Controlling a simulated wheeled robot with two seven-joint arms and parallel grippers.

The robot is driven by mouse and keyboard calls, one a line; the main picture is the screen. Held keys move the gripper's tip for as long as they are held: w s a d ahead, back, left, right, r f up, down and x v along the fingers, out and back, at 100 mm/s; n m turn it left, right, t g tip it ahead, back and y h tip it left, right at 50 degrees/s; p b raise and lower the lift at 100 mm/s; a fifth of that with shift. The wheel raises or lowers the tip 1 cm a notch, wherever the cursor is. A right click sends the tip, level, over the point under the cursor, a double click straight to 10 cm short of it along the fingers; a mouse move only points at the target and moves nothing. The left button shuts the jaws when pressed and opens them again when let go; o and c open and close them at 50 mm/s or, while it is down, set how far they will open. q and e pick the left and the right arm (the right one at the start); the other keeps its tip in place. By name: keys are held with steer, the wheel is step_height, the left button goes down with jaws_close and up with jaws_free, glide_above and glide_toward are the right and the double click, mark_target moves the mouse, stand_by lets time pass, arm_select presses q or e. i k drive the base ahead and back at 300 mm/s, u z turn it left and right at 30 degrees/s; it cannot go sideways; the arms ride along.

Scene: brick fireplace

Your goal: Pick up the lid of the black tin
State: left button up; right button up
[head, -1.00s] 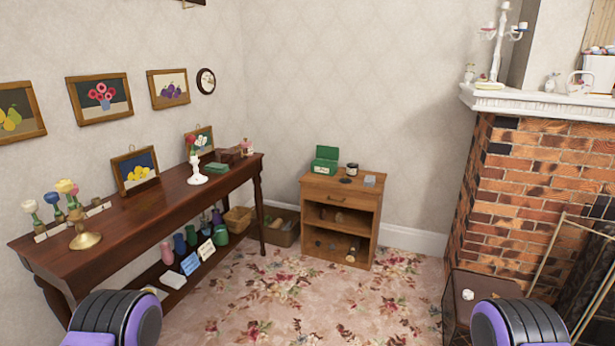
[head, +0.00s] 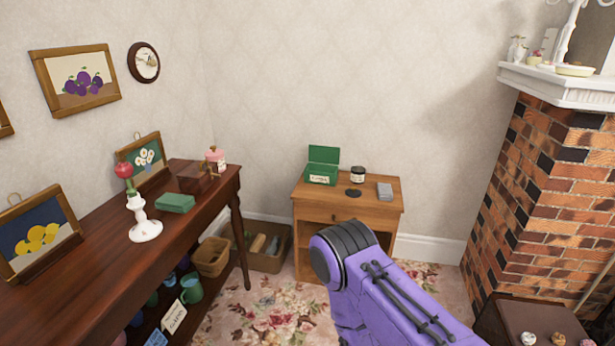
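A small black tin (head: 358,175) with a pale label stands upright on top of the small wooden cabinet (head: 311,203) in the head view. A flat dark round disc that looks like its lid (head: 354,193) lies on the cabinet top just in front of the tin, apart from it. A purple and black link of my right arm comes in from the lower right and covers part of the cabinet's front. Neither of my grippers shows in the view.
An open green box (head: 321,166) stands left of the tin, and a grey block (head: 385,191) lies to its right. A long dark table (head: 95,250) with pictures and a white candlestick (head: 144,218) runs along the left. A brick fireplace (head: 545,180) bounds the right.

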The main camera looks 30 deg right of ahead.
mark_target(352, 192)
steer(key=z, duration=0.25)
steer(key=i, duration=1.15)
steer(key=z, duration=1.5)
steer(key=i, duration=0.9)
steer(key=z, duration=0.8)
